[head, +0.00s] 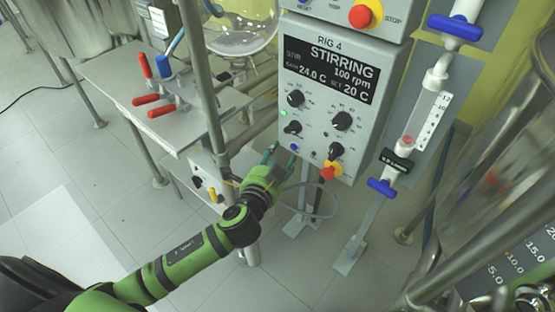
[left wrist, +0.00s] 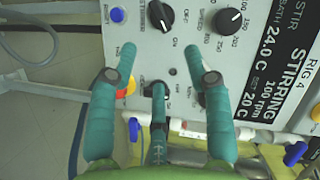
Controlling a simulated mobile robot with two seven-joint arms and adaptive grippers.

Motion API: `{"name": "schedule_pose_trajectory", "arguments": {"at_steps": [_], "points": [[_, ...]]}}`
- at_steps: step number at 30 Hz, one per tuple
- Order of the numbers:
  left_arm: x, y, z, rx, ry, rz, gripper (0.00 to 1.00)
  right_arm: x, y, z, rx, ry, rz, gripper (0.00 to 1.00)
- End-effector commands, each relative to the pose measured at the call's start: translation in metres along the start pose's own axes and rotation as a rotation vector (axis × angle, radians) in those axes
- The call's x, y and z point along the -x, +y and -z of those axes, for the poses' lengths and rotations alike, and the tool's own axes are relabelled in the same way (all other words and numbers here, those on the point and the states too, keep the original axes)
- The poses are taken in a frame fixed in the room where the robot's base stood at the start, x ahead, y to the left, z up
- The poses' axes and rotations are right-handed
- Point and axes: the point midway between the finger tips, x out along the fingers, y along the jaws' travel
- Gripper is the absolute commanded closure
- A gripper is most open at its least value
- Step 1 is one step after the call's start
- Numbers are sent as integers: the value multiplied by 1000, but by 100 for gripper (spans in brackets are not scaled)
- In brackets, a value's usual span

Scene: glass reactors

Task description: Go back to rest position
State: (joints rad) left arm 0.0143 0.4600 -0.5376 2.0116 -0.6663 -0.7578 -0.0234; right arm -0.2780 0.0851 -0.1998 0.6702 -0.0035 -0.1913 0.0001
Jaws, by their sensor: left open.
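My left gripper (head: 281,156) is green with teal fingers and reaches up from the lower left in the head view. It is open, with its fingertips by the lower left corner of the grey RIG 4 control box (head: 318,128). In the left wrist view the spread fingers of the left gripper (left wrist: 159,62) point at the panel's black knobs (left wrist: 229,21), with nothing seen between them. Whether a fingertip touches the panel is unclear. The screen (head: 327,70) reads STIRRING, 100 rpm, 24.0 C and 20 C. My right gripper is not in view.
A glass flask (head: 240,35) hangs behind a metal post (head: 205,85). A grey bench (head: 125,85) with red-handled clamps (head: 146,99) is at left. Blue-valved glassware (head: 381,187) stands right of the box. The floor at lower left is open.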

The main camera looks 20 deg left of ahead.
Motion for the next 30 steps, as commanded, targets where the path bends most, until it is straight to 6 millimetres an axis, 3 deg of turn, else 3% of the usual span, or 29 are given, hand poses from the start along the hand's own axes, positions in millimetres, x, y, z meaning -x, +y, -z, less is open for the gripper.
{"name": "schedule_pose_trajectory", "arguments": {"at_steps": [20, 23, 27, 30], "points": [[10, 2, -3, 19, -15, -9, 50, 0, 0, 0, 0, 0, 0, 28], [25, 16, -19, 130, -107, -63, 50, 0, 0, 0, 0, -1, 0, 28], [73, 55, -59, 388, -350, -220, 50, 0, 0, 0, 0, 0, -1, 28], [110, 80, -78, 525, -493, -326, 50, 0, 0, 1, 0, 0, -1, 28]]}}
